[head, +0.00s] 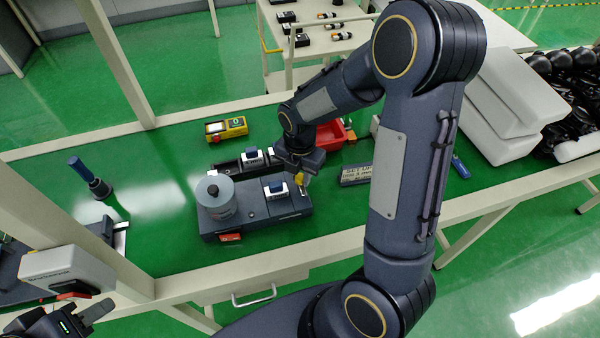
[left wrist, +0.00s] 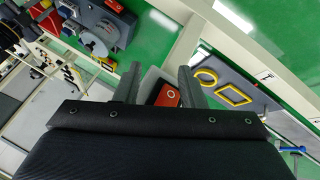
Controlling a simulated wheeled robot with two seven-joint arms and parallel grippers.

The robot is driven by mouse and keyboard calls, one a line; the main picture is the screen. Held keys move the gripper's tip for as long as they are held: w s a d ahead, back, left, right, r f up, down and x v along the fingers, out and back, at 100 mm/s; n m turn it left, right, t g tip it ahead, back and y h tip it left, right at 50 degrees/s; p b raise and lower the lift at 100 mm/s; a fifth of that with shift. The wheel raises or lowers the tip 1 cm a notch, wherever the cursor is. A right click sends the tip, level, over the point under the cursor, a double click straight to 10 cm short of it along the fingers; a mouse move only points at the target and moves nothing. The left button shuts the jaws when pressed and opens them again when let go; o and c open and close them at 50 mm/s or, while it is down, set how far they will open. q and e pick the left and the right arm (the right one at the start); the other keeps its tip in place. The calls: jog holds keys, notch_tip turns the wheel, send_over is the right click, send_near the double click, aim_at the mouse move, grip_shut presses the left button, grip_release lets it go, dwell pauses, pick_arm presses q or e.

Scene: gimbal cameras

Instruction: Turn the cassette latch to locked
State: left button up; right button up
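A dark grey fixture (head: 262,216) stands on the green bench with a silver cylinder (head: 215,196), a blue-and-white part (head: 276,188) and a red tab (head: 230,237). It also shows in the left wrist view at upper left. My right gripper (head: 301,178) points down at the fixture's right end, beside a small yellow piece, possibly the latch; the latch's position is unclear. Its fingertips are too small and covered to read. My left gripper (head: 100,310) is at lower left, away from the fixture; in the left wrist view its fingers (left wrist: 160,85) are apart.
A yellow device (head: 226,129), red bin (head: 332,135), dark labelled block (head: 356,174) and blue-handled tool (head: 88,178) are on the bench.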

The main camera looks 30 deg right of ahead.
jog(key=shift+c, duration=0.6)
jog(key=shift+m, duration=0.3)
jog(key=m+b, duration=0.1)
jog(key=m, duration=0.2)
jog(key=m+b, duration=0.1)
jog(key=m, duration=0.4)
jog(key=m+b, duration=0.1)
jog(key=m, duration=0.8)
jog(key=shift+b, duration=0.3)
jog(key=o, duration=1)
